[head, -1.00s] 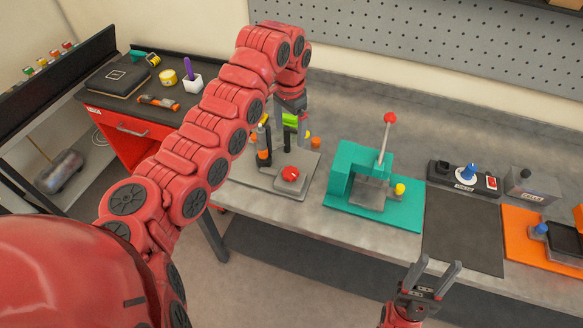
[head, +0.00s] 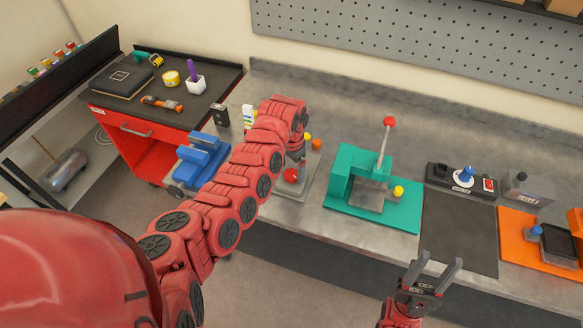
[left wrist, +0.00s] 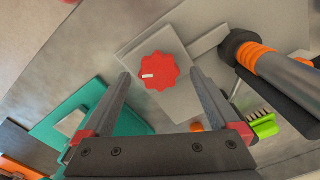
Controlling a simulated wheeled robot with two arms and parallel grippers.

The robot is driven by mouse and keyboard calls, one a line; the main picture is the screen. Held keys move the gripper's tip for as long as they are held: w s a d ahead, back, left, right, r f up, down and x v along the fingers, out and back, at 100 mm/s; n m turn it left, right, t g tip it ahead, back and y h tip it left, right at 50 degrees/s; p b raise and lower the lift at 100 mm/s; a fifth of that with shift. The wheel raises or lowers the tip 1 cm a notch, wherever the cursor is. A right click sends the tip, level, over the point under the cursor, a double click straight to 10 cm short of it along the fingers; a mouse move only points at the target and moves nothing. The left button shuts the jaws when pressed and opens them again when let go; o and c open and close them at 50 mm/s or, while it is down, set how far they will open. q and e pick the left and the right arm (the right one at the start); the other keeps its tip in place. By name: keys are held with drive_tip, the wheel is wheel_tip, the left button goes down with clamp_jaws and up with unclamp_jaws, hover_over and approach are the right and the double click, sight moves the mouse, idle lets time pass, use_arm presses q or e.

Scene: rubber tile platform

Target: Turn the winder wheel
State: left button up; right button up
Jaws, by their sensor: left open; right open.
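The winder wheel is a red scalloped knob (head: 291,175) on a grey plate, with a white mark on its face in the left wrist view (left wrist: 165,68). My left gripper (left wrist: 158,73) is open. In the left wrist view its two fingers point toward the wheel, with the wheel between and just beyond the tips; I see no contact. In the head view my left forearm hides most of that gripper and the winder's back part. A dark post with orange bands (left wrist: 265,65) stands beside the wheel. My right gripper (head: 437,264) is open and empty in front of the bench.
A teal press (head: 345,180) with a red-tipped lever stands right of the winder. A blue vise-like object (head: 203,155) is to its left. A green part (left wrist: 263,124) lies near the post. A dark mat (head: 460,235) and an orange base (head: 520,235) lie further right.

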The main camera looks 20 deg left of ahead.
use_arm(q)
drive_tip(key=shift+f, duration=0.6)
drive_tip(key=c, duration=1.4)
